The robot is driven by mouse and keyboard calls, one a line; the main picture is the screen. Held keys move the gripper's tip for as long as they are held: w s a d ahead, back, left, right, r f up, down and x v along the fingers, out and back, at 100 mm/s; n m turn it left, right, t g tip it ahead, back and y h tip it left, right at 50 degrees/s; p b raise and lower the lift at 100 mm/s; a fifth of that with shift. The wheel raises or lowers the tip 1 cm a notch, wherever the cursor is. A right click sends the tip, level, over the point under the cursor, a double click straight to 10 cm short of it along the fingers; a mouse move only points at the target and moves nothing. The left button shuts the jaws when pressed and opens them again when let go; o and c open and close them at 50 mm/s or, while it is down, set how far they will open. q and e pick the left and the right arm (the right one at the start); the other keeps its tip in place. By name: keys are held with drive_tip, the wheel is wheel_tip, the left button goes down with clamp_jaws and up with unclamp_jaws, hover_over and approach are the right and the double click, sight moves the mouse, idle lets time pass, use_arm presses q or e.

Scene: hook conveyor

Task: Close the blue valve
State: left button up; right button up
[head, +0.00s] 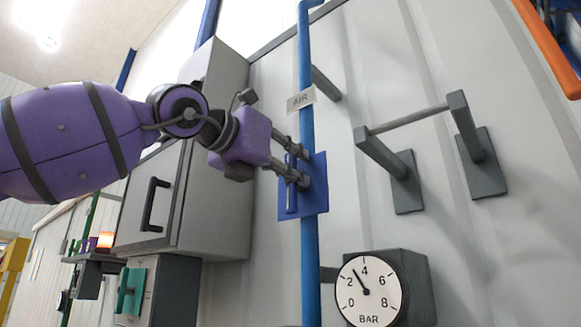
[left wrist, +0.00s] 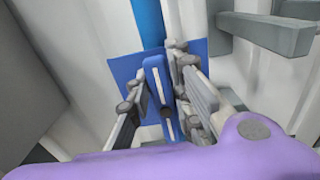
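The blue valve (head: 318,197) is a blue plate on a vertical blue pipe (head: 306,120) with an "AIR" label (head: 300,100). Its blue lever (left wrist: 154,80) stands upright, roughly in line with the pipe. My left gripper (head: 297,167) reaches in from the left, in front of the plate. In the left wrist view its fingers (left wrist: 158,100) lie on either side of the lever, with narrow gaps showing, so it looks open around the lever. Contact at the fingertips is hard to make out. My right gripper is not in view.
A grey cabinet (head: 215,190) with a black handle stands close left of the valve. A grey bracketed bar (head: 408,120) juts from the wall at right. A pressure gauge (head: 368,290) sits below right, its needle between 2 and 4. A teal handle (head: 130,290) is at lower left.

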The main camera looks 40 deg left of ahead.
sight(315, 183)
use_arm(q)
drive_tip(key=shift+c, duration=1.2)
clamp_jaws()
drive_tip(key=shift+m, duration=0.3)
drive_tip(key=m, duration=0.2)
drive_tip(key=d+m, duration=0.1)
drive_tip(key=m, duration=0.1)
drive_tip(key=shift+d+f+m, duration=0.15)
drive_tip(key=shift+m, duration=0.15)
drive_tip(key=m, duration=0.3)
drive_tip(key=shift+d+f+m, duration=0.25)
drive_tip(key=shift+d+m, duration=0.05)
drive_tip(key=shift+d, duration=0.05)
drive_tip(key=m, duration=0.2)
drive_tip(key=f+m, duration=0.1)
drive_tip(key=m, duration=0.1)
drive_tip(key=d+m, duration=0.1)
drive_tip(key=m, duration=0.1)
drive_tip(key=shift+s+f, duration=0.1)
drive_tip(key=shift+f, duration=0.05)
drive_tip(key=shift+f+m+p, duration=0.2)
drive_tip(key=shift+m, duration=0.6)
drive_tip(key=shift+f+m+p, duration=0.15)
drive_tip(key=shift+f+m, duration=0.05)
drive_tip(key=shift+m, duration=0.6)
